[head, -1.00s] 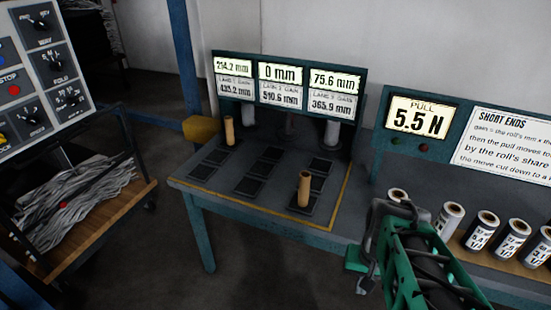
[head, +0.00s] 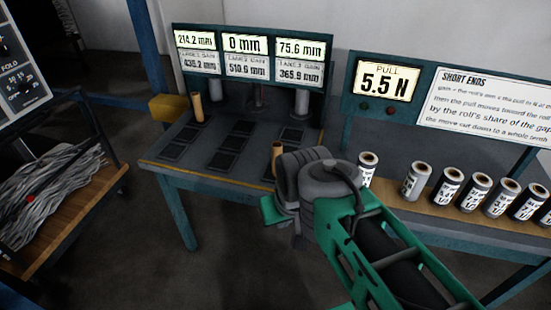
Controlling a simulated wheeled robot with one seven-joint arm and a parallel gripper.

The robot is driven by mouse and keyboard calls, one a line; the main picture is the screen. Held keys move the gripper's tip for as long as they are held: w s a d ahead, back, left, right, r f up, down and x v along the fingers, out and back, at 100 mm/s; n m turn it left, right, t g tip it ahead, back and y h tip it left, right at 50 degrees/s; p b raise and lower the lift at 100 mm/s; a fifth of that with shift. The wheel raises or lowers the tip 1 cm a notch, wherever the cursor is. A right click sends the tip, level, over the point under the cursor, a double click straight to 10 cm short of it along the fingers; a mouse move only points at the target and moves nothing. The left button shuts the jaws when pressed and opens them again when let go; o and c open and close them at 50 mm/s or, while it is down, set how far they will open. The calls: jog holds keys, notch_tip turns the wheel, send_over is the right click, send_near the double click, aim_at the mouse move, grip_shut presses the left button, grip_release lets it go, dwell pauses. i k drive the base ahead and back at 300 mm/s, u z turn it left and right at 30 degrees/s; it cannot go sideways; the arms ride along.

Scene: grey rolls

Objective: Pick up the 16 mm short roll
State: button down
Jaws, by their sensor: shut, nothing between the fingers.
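Several short rolls with dark ends, tan cores and white labels stand in a row on the wooden shelf (head: 400,203) at the right. They include the leftmost roll (head: 367,170), a second roll (head: 416,182) and a third roll (head: 447,188). The labels are too small to read surely, so I cannot tell which is the 16 mm short roll. My green and grey arm rises from the lower right, its grey joint just left of the leftmost roll and partly in front of it. I cannot make out my gripper's fingers.
A teal table (head: 160,166) with dark square pads stands in the middle. Two tan cylinders (head: 197,107) (head: 277,157) stand on it. Displays (head: 246,55) stand behind it, and a pull display reads 5.5 N (head: 388,80). A cart (head: 100,205) of grey strips stands left.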

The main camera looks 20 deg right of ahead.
aim_at(419, 173)
jog(key=u, duration=2.4)
jog(key=k, duration=1.35)
jog(key=z, duration=0.85)
